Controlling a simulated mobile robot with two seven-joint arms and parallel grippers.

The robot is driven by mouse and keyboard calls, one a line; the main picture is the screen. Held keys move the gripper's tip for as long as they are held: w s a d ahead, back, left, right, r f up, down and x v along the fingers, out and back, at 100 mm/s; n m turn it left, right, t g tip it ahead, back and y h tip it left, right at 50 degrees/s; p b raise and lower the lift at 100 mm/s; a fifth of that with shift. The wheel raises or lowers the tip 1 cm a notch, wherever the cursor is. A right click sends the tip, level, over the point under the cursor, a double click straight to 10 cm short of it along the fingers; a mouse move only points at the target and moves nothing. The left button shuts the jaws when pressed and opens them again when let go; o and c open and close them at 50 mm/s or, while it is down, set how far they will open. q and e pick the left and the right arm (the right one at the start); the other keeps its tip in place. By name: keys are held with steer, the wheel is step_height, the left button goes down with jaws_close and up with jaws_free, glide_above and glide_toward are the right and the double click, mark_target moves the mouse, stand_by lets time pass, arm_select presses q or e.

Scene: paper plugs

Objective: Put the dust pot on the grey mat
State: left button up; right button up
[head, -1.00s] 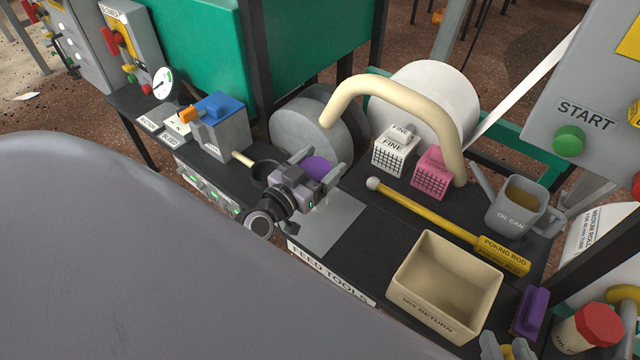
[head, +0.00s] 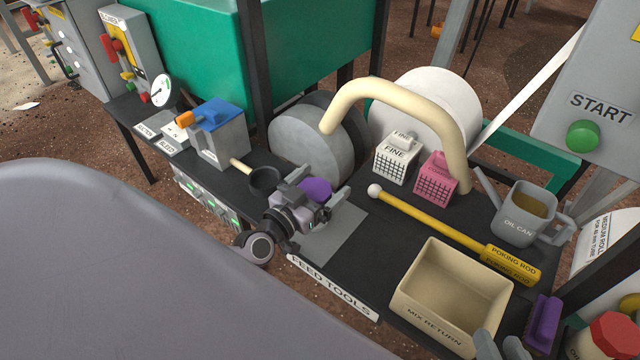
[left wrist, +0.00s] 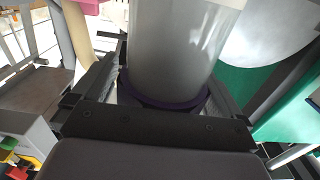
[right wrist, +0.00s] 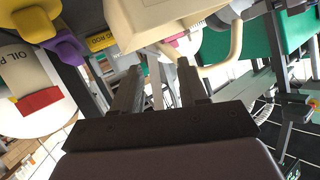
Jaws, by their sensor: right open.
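The dust pot shows its purple lid (head: 315,187) in the head view; its body there is hidden. The left wrist view shows its grey cylindrical body (left wrist: 180,45) and purple rim. My left gripper (head: 316,192) has its fingers on both sides of the pot, just under the lid, and is shut on it. The grey mat (head: 335,238) lies flat on the black bench, partly covered by my gripper and the pot in the head view. The pot is over the mat's back left part; its height above it cannot be told. My right gripper (right wrist: 158,85) is open and empty, at the head view's bottom edge.
The cream mix return tray (head: 400,312) stands right of the mat. The yellow poking rod (head: 435,222) lies behind it. A black ring holder (head: 265,181) is left of the pot. The white fine block (head: 395,165), pink block (head: 436,180) and curved cream pipe (head: 400,92) stand behind.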

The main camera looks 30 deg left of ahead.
arm_select(q)
steer(key=shift+r, duration=0.2)
steer(key=s+p, duration=0.2)
steer(key=s, duration=1)
steer(key=shift+a, duration=0.4)
arm_select(e)
steer(key=shift+s+d+r+n+h, duration=0.1)
steer(key=shift+s+d+n+h, duration=0.15)
steer(key=shift+d, duration=0.3)
steer(key=shift+s+d+r+n+h, duration=0.1)
steer(key=shift+s+d+h, duration=0.05)
steer(key=shift+d+h, duration=0.3)
arm_select(q)
steer(key=s+d+r+m+g+h, duration=0.1)
steer(key=d+g+h, duration=0.1)
steer(key=d, duration=0.6)
steer(key=s+d+r+m+g+h, duration=0.1)
steer(key=d+g, duration=0.3)
steer(key=d, duration=0.5)
steer(key=shift+s+r+h, duration=0.5)
steer(key=shift+s+r, duration=0.05)
steer(key=shift+r, duration=0.15)
arm_select(e)
steer(key=shift+w+a+r, duration=0.1)
arm_select(q)
steer(key=shift+d, duration=0.1)
arm_select(e)
steer(key=shift+r, duration=0.1)
